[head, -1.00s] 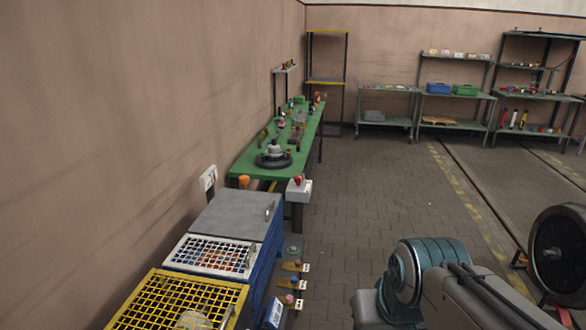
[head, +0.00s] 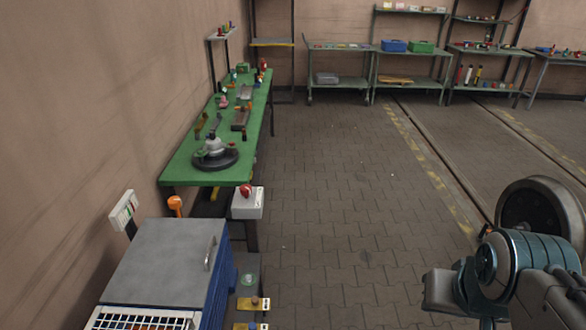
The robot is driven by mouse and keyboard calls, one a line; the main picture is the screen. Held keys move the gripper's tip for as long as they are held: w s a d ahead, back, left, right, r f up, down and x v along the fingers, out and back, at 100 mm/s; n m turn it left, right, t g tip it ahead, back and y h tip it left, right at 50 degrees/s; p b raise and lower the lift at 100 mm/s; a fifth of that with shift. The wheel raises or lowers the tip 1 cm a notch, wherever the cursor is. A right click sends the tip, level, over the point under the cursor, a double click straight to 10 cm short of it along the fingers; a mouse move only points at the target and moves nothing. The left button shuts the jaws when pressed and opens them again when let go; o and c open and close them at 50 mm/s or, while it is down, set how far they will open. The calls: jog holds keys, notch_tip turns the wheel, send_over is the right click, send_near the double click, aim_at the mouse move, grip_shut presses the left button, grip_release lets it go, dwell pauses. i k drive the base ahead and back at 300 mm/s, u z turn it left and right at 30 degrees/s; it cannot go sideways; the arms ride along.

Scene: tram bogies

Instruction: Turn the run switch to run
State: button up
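A grey-white box with a red knob (head: 246,190) stands at the near end of the green bench, beside its right leg. An orange knob or lever (head: 175,205) stands by the bench's near left corner. A white wall panel (head: 124,209) with small coloured marks is on the wall at the left. I cannot tell which of these is the run switch, nor read its position. My arm shows at the lower right, well to the right of the bench and boxes. Its gripper fingers do not show.
A green bench (head: 178,172) carries a round dark-based fixture (head: 214,153) and small parts. A grey-lidded blue cabinet (head: 160,262) stands near left. Small yellow-based items (head: 254,303) are right of it. A wheel (head: 541,212) stands at right. The middle floor (head: 330,200) is clear.

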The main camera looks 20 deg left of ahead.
aim_at(245, 189)
jog(key=u, duration=0.35)
jog(key=i, duration=1.45)
jog(key=u, duration=0.8)
